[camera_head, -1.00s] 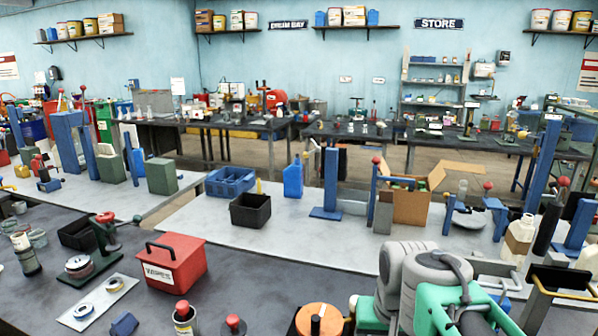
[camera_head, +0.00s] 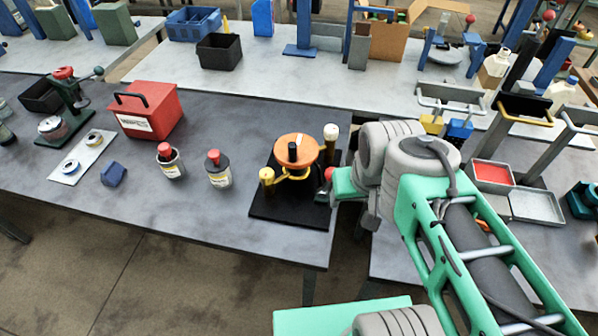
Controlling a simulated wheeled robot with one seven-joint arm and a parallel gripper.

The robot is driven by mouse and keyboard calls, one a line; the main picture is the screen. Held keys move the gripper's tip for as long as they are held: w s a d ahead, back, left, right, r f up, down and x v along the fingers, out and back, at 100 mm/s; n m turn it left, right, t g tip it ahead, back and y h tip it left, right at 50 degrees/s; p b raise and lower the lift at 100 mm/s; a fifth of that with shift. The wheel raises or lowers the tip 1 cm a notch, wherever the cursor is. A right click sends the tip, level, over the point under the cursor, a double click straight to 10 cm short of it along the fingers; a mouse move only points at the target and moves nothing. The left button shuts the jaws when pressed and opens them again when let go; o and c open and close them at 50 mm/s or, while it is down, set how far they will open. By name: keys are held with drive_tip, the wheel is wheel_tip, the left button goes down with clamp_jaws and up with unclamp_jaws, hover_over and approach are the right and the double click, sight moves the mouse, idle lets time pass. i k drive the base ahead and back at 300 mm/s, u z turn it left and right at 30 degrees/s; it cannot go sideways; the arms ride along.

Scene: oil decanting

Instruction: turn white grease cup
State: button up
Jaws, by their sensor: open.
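A white-topped cup (camera_head: 331,131), which I take for the white grease cup, stands upright on a dark post at the back right of a black base plate (camera_head: 285,214). On this plate is an orange disc (camera_head: 296,149) with a black knob. A yellow-topped cup (camera_head: 266,176) stands at its front left, and a red knob or cap (camera_head: 329,173) at its right. My gripper (camera_head: 324,190) is open at the right edge of the plate, close to the red cap and in front of the white cup, apart from the white cup. Its fingers are small and partly hidden.
Two red-capped bottles (camera_head: 171,162) (camera_head: 219,169) stand left of the plate. A red box (camera_head: 145,109) is further left. Grey trays (camera_head: 537,206) and posts stand to the right on another bench. The bench is clear in front of the bottles.

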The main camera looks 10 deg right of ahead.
sight(331, 132)
drive_tip(key=k, duration=1)
drive_tip(key=u, duration=1.4)
drive_tip(key=i, duration=1.1)
drive_tip(key=z, duration=1.95)
drive_tip(key=i, duration=0.5)
drive_tip(key=z, duration=0.05)
